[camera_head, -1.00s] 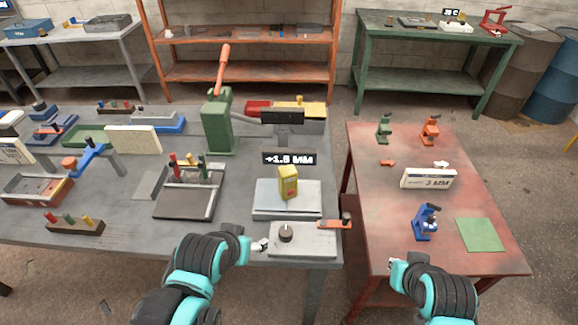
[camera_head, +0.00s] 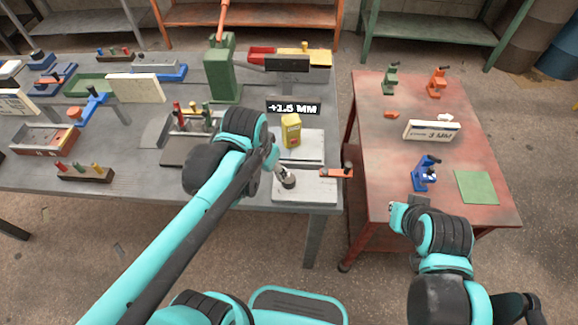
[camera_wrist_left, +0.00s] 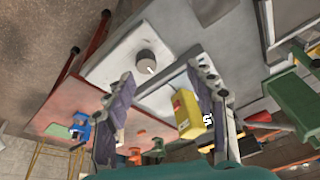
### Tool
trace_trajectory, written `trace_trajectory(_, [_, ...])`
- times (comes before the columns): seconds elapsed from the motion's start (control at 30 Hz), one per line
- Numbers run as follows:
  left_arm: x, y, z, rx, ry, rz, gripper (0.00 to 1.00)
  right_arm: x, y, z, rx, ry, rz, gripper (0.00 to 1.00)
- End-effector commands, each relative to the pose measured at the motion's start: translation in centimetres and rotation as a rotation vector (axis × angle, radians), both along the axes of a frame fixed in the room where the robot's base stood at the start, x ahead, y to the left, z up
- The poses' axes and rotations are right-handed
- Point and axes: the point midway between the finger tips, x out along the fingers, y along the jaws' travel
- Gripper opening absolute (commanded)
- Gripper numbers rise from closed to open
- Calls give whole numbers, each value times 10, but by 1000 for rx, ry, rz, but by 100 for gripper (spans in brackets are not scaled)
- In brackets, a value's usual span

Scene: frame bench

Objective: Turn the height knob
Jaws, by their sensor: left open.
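The height knob, a round dark grey knob with a white mark (camera_wrist_left: 146,62), sits on a pale grey plate (camera_head: 310,190) at the bench's front right corner. My left gripper (camera_head: 280,170) is above the knob in the head view, partly covering it. In the left wrist view my left gripper (camera_wrist_left: 160,76) is open and empty. The knob shows beyond and between its fingertips, apart from them. The display (camera_head: 293,108) reads +1.5 MM. My right gripper (camera_head: 394,208) is by the red table's near left edge; its jaws are too small to read.
A yellow block (camera_head: 291,131) stands on a pale plate just behind the knob plate, close to my left gripper. An orange lever (camera_head: 336,173) sticks out at the right. A green press (camera_head: 222,75) stands behind. A gap separates the bench from the red table (camera_head: 380,180).

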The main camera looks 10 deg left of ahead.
Motion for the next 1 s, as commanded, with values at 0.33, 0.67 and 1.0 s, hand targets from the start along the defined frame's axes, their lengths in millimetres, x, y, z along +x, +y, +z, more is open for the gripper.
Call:
trace_trajectory(0.33, [49,-39,-25,70,264,-278,56,0,0,20,0,0,0,0])
trace_trajectory(0.67, [54,-44,-56,77,302,-320,56,0,0,11,0,0,0,0])
trace_trajectory(1.0, [54,-44,-105,76,301,-318,56,0,0,-5,0,0,0,0])
